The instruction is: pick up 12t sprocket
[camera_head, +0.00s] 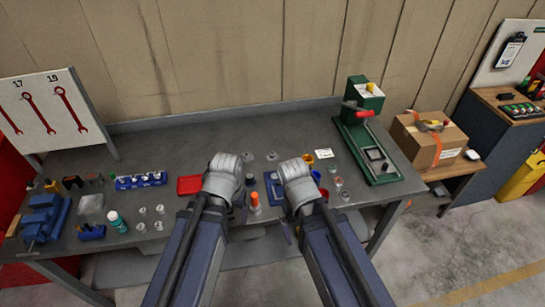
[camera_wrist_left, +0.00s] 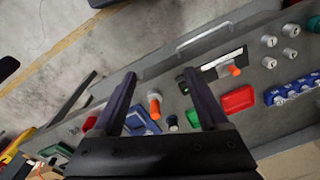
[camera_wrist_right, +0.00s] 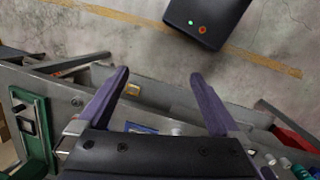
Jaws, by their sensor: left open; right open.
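I cannot single out the 12t sprocket; several small grey metal parts (camera_head: 143,226) stand on the left of the workbench, and they also show in the left wrist view (camera_wrist_left: 269,62). More small metal parts (camera_head: 338,182) stand right of my right wrist. My left gripper (camera_wrist_left: 159,78) is open and empty above the bench's front part, with an orange-topped item (camera_wrist_left: 154,105) seen between its fingers. My right gripper (camera_wrist_right: 159,75) is open and empty near the bench's front edge. In the head view my wrists hide part of the bench middle.
A red tray (camera_head: 190,186) and a blue rack (camera_head: 140,180) lie left of my left wrist. A blue vise (camera_head: 45,220) and a teal bottle (camera_head: 117,221) stand farther left. A tall green press (camera_head: 350,130) stands at the right end. The back strip is mostly clear.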

